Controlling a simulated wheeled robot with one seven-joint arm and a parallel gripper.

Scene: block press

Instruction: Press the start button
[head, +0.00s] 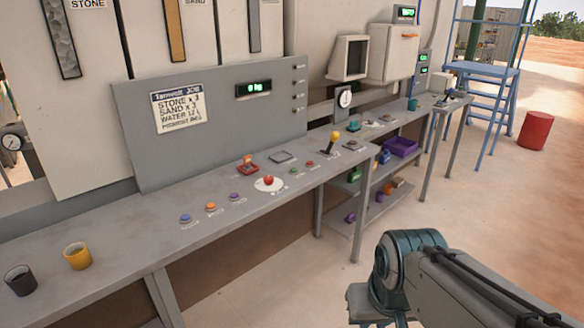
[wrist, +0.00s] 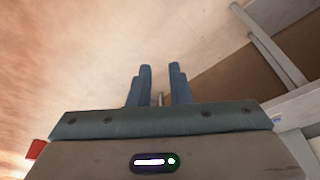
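A row of push buttons runs along the grey console bench in the head view. From the left there are a blue button (head: 185,218), an orange button (head: 210,207), a purple button (head: 234,197) and a large red button (head: 268,181) on a round white plate. Beyond it sit a small green button (head: 293,170) and a small red button (head: 309,163). Their labels are too small to read, so I cannot tell which is start. My gripper (wrist: 161,72) shows in the wrist view, its two blue fingers apart with nothing between them, away from the buttons, over the floor.
A yellow-topped lever (head: 333,143) stands on the bench beyond the buttons. A yellow cup (head: 77,256) and a black cup (head: 20,280) stand at the near left. A lower shelf holds a purple bin (head: 400,147). A red drum (head: 535,131) stands right; the floor before the bench is clear.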

